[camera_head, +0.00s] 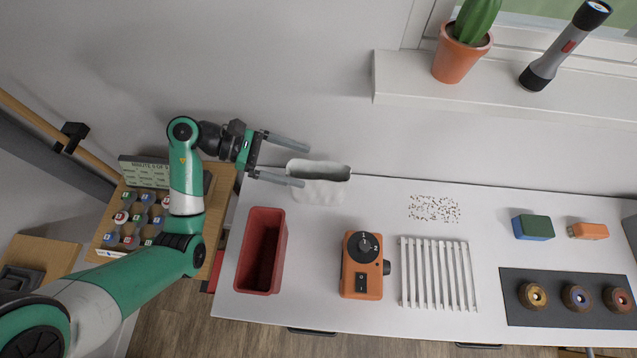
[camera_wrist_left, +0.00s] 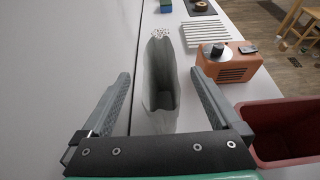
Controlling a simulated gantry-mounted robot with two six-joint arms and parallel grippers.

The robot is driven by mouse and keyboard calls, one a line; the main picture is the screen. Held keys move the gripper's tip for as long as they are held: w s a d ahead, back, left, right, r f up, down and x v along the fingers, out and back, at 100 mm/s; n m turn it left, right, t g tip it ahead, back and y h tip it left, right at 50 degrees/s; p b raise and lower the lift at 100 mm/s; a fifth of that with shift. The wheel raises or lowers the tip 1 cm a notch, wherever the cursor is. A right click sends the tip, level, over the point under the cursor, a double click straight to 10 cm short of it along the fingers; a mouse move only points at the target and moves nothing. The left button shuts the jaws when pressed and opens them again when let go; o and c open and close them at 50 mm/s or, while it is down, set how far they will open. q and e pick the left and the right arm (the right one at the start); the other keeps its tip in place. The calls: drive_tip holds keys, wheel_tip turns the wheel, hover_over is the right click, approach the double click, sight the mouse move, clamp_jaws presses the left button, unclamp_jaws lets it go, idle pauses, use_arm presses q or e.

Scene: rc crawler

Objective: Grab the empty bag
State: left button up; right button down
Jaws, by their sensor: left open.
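The empty bag (camera_head: 318,191) is a pale grey, open-topped pouch standing at the back left of the white table, near the wall. My left gripper (camera_head: 295,165) is open, with its two fingers pointing right at the bag's left side. In the left wrist view, the bag (camera_wrist_left: 160,85) stands upright ahead of and between the spread fingers of my left gripper (camera_wrist_left: 157,88), with its dark open mouth showing. Nothing is held. I cannot tell whether a finger touches the bag. My right gripper is not in view.
A red bin (camera_head: 262,250) stands in front of the bag. An orange device with a dial (camera_head: 361,265) and a white slatted rack (camera_head: 437,273) are to the right. Scattered small bits (camera_head: 434,208) lie at the back. A windowsill (camera_head: 500,95) overhangs the back right.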

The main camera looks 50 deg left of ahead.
sight(318, 170)
use_arm(q)
drive_tip(key=shift+w+d+f, duration=0.1)
drive_tip(key=shift+w+d, duration=0.1)
drive_tip(key=shift+w+d+p, duration=0.25)
drive_tip(key=shift+d+p, duration=0.05)
drive_tip(key=p+x, duration=0.1)
drive_tip(key=x, duration=0.3)
drive_tip(key=shift+d+f, duration=0.1)
drive_tip(key=shift+f, duration=0.1)
clamp_jaws()
